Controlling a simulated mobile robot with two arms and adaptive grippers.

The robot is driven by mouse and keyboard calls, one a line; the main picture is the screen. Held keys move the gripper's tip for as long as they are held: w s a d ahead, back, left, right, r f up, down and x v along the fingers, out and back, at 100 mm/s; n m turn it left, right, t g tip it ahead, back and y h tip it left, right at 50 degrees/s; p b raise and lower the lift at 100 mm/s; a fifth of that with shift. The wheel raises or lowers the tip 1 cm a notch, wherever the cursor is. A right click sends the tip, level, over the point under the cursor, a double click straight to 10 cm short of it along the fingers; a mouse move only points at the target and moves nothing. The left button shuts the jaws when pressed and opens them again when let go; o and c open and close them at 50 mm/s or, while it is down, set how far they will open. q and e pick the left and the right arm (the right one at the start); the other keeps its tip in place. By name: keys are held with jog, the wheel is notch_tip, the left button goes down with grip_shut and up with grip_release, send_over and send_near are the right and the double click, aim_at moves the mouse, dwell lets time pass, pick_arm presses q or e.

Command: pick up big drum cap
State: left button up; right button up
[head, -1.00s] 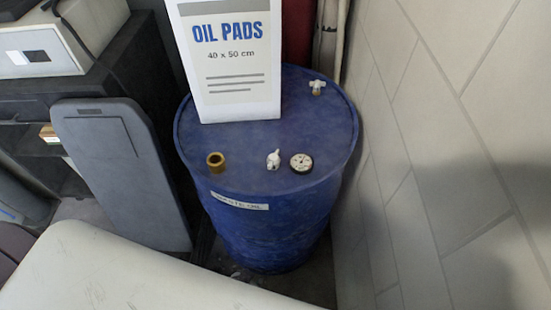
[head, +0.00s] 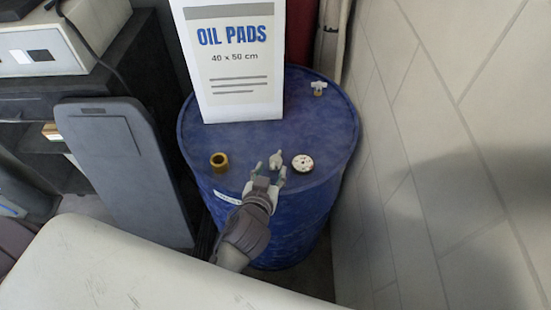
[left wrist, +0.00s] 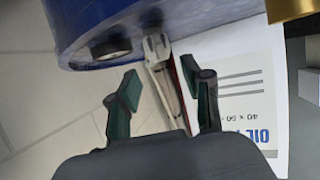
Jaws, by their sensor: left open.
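A blue drum (head: 335,130) stands against the wall. My left gripper (head: 268,173) is open and empty at the lid's near edge, just short of the white fitting.
A white OIL PADS box (head: 235,95) stands on the back left of the lid. A white-and-brass valve (head: 319,87) sits at the back right. A tiled wall (head: 420,120) closes the right side. A grey panel (head: 120,160) leans at the left.

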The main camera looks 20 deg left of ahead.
aim_at(274, 165)
pick_arm(q)
jog(key=shift+x, duration=0.95)
jog(key=shift+w+f+p, duration=0.3)
jog(key=shift+w, duration=0.2)
jog(key=x, duration=0.2)
jog(key=p+x, duration=0.1)
jog(key=x, duration=0.1)
jog(key=shift+f, duration=0.45)
pick_arm(e)
jog(key=shift+a+r, duration=0.6)
jog(key=shift+r, duration=0.25)
pick_arm(q)
grip_shut()
pick_arm(e)
jog(key=shift+d, duration=0.4)
pick_arm(q)
jog(key=shift+r, duration=0.15)
